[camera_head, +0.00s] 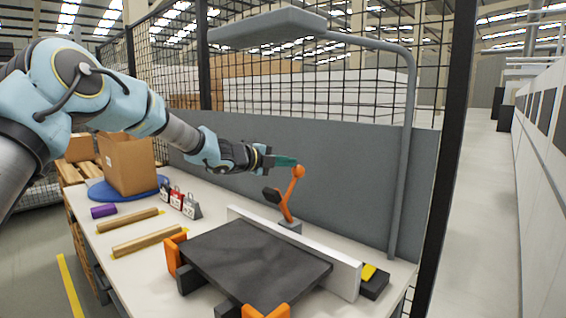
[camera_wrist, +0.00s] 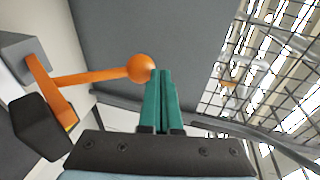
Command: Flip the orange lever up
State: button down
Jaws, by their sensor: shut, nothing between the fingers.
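The orange lever (camera_head: 291,191) stands on a small grey base (camera_head: 289,226) on the bench, behind the white rail. Its arm leans up to the right and ends in a round orange knob (camera_head: 298,171). A dark block (camera_head: 272,195) sits at its left side. My gripper (camera_head: 295,162), with green fingers, is shut and empty right at the knob. In the wrist view the orange lever (camera_wrist: 90,76) comes in from the left, and its knob (camera_wrist: 141,68) lies just left of my gripper's tips (camera_wrist: 161,72). I cannot tell whether they touch.
A black panel (camera_head: 248,262) lies in front, between orange clamps and the white rail (camera_head: 325,260). Wooden rolls (camera_head: 150,240), small padlock-like weights (camera_head: 178,199) and a cardboard box (camera_head: 126,163) are on the left. A grey back panel (camera_head: 350,180) and lamp post (camera_head: 405,150) stand behind.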

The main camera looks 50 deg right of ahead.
jog(key=shift+d, duration=0.55)
jog(key=w+a+r+b, duration=0.1)
jog(key=w+a+r, duration=0.1)
jog(key=a+r, duration=0.6)
jog(key=v, duration=0.2)
jog(key=shift+a+r+b, duration=0.15)
jog(key=shift+a+b, duration=0.15)
jog(key=shift+b, duration=0.1)
jog(key=shift+w, duration=0.1)
dwell(0.4)
